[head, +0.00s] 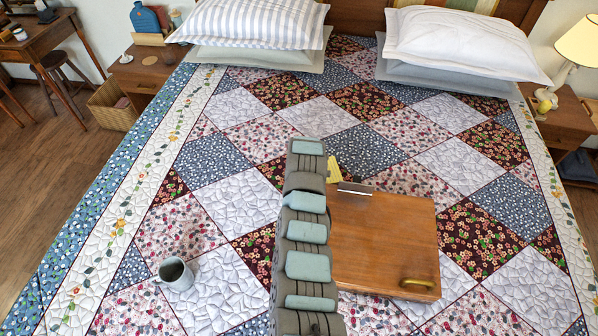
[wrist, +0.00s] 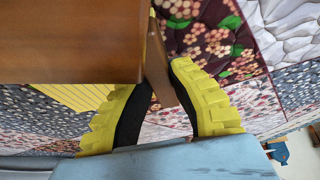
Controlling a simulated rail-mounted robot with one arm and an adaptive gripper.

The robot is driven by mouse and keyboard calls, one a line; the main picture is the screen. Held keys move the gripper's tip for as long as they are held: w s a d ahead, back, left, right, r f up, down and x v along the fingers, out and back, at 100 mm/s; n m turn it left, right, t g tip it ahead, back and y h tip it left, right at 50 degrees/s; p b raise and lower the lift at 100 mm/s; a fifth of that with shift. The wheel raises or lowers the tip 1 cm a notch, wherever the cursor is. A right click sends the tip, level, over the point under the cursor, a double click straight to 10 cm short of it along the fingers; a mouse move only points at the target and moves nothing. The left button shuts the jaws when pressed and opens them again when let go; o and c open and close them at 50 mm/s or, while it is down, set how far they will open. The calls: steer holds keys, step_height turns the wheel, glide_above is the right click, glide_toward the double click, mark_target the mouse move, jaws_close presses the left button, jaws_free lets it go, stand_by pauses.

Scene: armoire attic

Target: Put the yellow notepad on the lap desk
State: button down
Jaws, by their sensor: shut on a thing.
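The lap desk (head: 385,240) is a brown wooden board with a brass handle and a metal clip. It lies on the quilt right of my arm and fills the upper left of the wrist view (wrist: 70,35). My gripper (wrist: 162,88) is shut on the notepad near a brown edge strip, close beside the desk. The contact is partly hidden.
A grey mug (head: 175,274) stands on the quilt at left. Pillows (head: 462,43) lie at the head of the bed. Nightstands stand on both sides, the right one with a lamp (head: 580,45). The quilt right of the desk is clear.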

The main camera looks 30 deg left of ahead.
steer(key=c, duration=1.1)
jaws_free()
steer(key=shift+s+d+r, duration=0.1)
steer(key=shift+s+r, duration=0.05)
steer(key=shift+r, duration=0.55)
steer(key=v, duration=1)
steer(key=shift+r+b, duration=0.2)
steer(key=shift+b, duration=0.15)
steer(key=shift+s+d+r, duration=0.1)
steer(key=shift+s+d, duration=0.05)
steer(key=shift+c, duration=0.9)
